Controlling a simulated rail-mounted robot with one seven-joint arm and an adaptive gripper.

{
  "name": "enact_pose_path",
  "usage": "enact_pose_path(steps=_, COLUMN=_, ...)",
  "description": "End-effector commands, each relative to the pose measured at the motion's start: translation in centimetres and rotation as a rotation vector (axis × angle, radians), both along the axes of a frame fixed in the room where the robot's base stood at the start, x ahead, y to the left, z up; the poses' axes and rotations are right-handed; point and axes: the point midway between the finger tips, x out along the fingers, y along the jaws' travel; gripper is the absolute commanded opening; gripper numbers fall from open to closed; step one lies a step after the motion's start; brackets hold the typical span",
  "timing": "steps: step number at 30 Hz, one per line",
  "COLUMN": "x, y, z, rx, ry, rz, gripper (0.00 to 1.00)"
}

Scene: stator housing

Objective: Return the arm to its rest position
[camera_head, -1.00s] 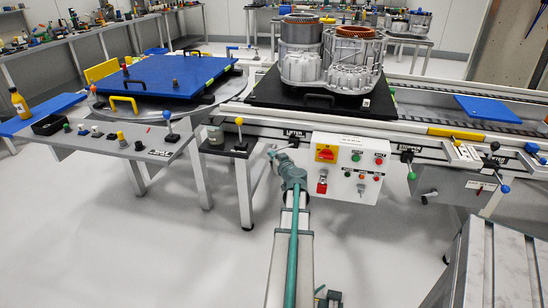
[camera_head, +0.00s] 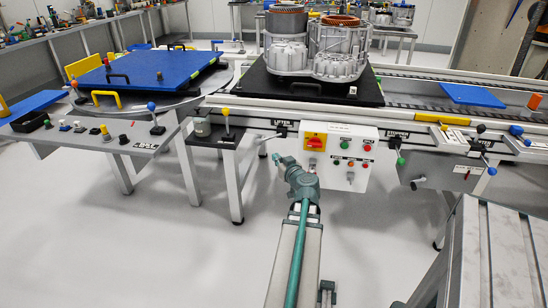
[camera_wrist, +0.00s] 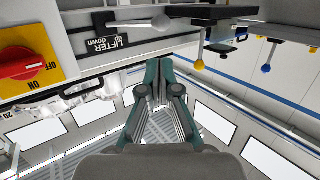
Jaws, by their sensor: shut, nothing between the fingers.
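My gripper (camera_wrist: 160,75) points up into the wrist view, its two teal fingers close together and shut, with nothing between them. In the head view, my gripper (camera_head: 277,158) is at the end of my teal and grey arm, in front of the bench and left of the white control box (camera_head: 340,157). In the wrist view, the red and yellow rotary switch (camera_wrist: 25,65) is at the left, and the lifter lever (camera_wrist: 140,22) with a pale ball end is just beyond the fingers. I cannot tell the exact gap to the lever.
The stator housing (camera_head: 338,62) stands on a black plate (camera_head: 262,85) on the conveyor. A blue board (camera_head: 150,72) lies on the turntable at the left. A metal-topped table (camera_head: 490,255) is at the right front. The floor (camera_head: 120,250) at the left front is clear.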

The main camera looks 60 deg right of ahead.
Motion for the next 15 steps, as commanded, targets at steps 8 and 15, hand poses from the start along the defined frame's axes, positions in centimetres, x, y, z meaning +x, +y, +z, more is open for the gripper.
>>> enact_pose_path(steps=8, x=-0.13, y=0.05, z=0.01, rx=0.001, ry=-0.001, rz=0.000, gripper=0.00)
enact_pose_path(steps=15, x=0.34, y=0.93, z=-0.49, rx=0.129, ry=-0.056, rz=0.022, gripper=0.00)
